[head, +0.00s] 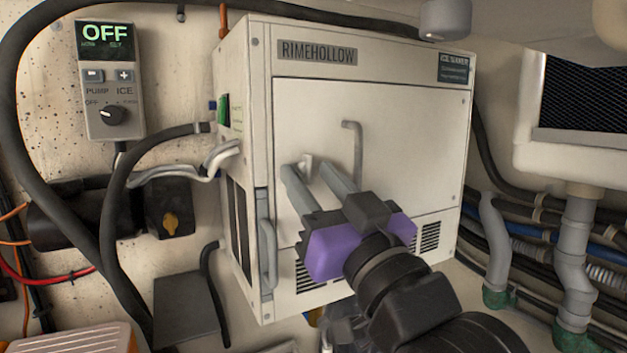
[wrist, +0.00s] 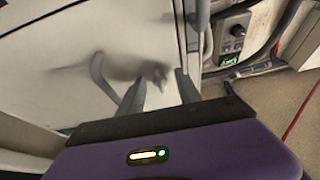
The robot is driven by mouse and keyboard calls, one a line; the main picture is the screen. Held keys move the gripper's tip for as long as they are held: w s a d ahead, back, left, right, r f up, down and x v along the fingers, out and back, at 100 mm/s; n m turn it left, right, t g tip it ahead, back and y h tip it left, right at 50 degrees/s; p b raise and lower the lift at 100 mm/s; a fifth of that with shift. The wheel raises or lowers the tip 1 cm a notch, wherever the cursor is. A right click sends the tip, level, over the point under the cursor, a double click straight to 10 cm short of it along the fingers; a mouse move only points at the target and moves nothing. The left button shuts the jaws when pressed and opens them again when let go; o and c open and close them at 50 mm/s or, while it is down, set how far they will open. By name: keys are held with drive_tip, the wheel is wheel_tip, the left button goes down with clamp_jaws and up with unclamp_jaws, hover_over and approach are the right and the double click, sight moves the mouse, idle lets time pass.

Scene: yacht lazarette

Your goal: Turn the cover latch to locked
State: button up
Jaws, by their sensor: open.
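The cover is the white front panel (head: 420,130) of the RIMEHOLLOW box. In the wrist view the gripper (wrist: 160,82) is open, and I cannot tell whether either finger touches the latch.
A vertical grey handle (head: 267,252) is at the box's lower left edge. A control unit reading OFF (head: 106,60) hangs on the left wall. Hoses (head: 110,200) run left of the box; pipes (head: 577,240) stand right.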

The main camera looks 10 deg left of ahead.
drive_tip(key=b+v, duration=0.2)
drive_tip(key=v, duration=0.5)
drive_tip(key=shift+s+d+f, duration=0.15)
drive_tip(key=shift+s+d, duration=0.05)
drive_tip(key=shift+s, duration=0.1)
